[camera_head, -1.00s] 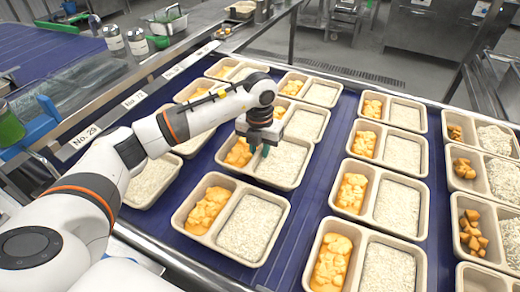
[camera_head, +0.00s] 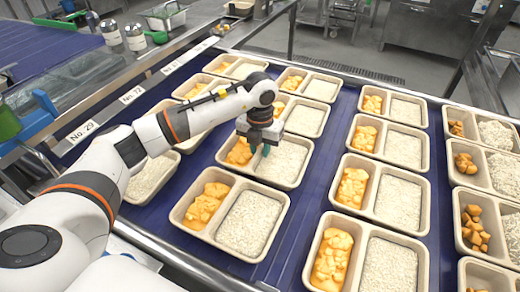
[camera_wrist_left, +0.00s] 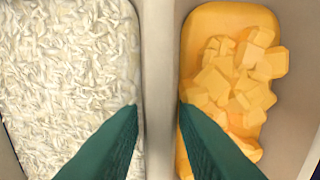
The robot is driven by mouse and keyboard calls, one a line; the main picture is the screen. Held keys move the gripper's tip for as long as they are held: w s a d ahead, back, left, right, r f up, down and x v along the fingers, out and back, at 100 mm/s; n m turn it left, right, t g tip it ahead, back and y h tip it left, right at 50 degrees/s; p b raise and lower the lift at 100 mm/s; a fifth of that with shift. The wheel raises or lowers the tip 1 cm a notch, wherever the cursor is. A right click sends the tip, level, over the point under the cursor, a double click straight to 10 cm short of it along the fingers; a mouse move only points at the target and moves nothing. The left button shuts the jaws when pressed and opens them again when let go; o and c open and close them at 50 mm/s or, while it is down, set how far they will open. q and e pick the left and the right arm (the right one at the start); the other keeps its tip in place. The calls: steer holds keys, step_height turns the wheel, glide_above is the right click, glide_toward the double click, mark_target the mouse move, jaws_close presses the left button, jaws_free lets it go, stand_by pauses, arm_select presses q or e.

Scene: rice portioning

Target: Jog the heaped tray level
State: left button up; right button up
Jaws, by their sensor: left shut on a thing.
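The held tray (camera_head: 287,186) is a beige two-compartment tray on the blue belt, near the middle of the head view. Its left compartment holds orange chunks in sauce (camera_head: 238,152) and its right one white rice (camera_head: 286,160). My left gripper (camera_head: 260,150) points down and is shut on the tray's divider (camera_wrist_left: 158,60). In the left wrist view its green fingers (camera_wrist_left: 160,125) straddle the divider, one on the rice side (camera_wrist_left: 65,80), one on the orange side (camera_wrist_left: 235,85). The rice looks fairly even there. The gripper hides part of the tray. My right gripper is not in view.
More filled trays stand close by: one in front (camera_head: 229,254), one behind (camera_head: 318,133), and a column to the right (camera_head: 340,210). Trays with browner chunks (camera_head: 487,184) stand at the far right. A metal rail with number labels (camera_head: 82,131) borders the left. Bare blue belt (camera_head: 300,222) shows between columns.

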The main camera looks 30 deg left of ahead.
arm_select(q)
steer(key=o, duration=1.1)
steer(key=shift+f, duration=0.1)
steer(key=shift+c, duration=0.2)
